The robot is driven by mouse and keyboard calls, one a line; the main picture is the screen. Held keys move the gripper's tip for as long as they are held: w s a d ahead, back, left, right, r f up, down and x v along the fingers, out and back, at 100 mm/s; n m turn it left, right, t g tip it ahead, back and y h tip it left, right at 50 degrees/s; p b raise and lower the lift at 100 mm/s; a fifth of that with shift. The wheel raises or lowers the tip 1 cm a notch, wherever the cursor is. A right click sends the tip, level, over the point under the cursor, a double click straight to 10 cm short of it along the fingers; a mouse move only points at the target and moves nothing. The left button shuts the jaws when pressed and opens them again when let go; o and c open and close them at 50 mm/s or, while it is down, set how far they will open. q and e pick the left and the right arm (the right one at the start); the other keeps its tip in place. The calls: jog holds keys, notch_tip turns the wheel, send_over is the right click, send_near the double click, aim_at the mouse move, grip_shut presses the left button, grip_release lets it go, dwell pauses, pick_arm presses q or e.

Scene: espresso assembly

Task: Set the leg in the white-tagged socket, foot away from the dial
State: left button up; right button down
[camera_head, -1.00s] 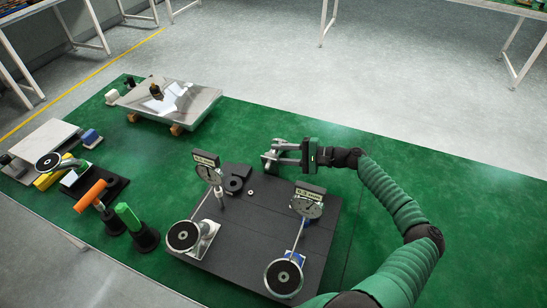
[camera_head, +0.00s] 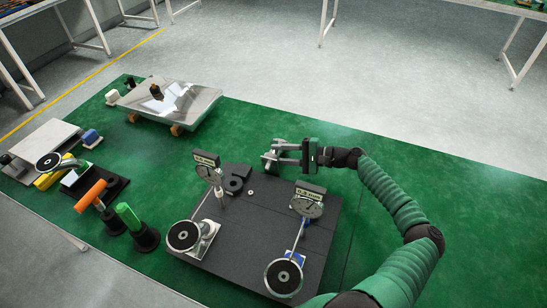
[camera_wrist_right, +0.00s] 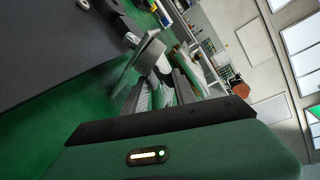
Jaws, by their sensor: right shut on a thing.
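My right gripper (camera_head: 287,154) is in the air beyond the far edge of the dark board (camera_head: 255,225). It is shut on a grey metal piece (camera_head: 269,158), apparently the leg; the piece also shows at the jaws in the right wrist view (camera_wrist_right: 150,53). Its far end is partly hidden there. On the board, a round dial (camera_head: 210,172) stands on a rod at the left, with a white-marked mount (camera_head: 208,228) near its base. A second dial (camera_head: 307,207) stands at the right, above a blue-marked mount (camera_head: 294,257). I cannot make out the socket openings. My left gripper is out of view.
Round pads (camera_head: 183,236) and (camera_head: 284,277) sit at the board's near side. A grey slab (camera_head: 170,105) lies at the back. Green tabletop is clear right of the slab.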

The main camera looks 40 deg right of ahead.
dwell(0.5)
notch_tip(320, 180, up, 10)
jog(key=f+p, duration=0.1)
jog(key=p, duration=0.2)
jog(key=a+r+n+t+h+p, duration=0.1)
jog(key=a+r+n+t+h, duration=0.1)
jog(key=a+n, duration=0.9)
jog(key=a+r+h, duration=0.1)
jog(key=a+r, duration=0.1)
jog(key=a, duration=0.2)
jog(key=shift+w+a+n+h, duration=0.2)
jog(key=shift+a+n+h, duration=0.15)
jog(key=shift+n+h, duration=0.05)
jog(key=shift+d+p, duration=0.1)
jog(key=shift+p, duration=0.2)
notch_tip(320, 180, down, 5)
jog(key=b, duration=0.4)
jog(key=shift+f, duration=0.45)
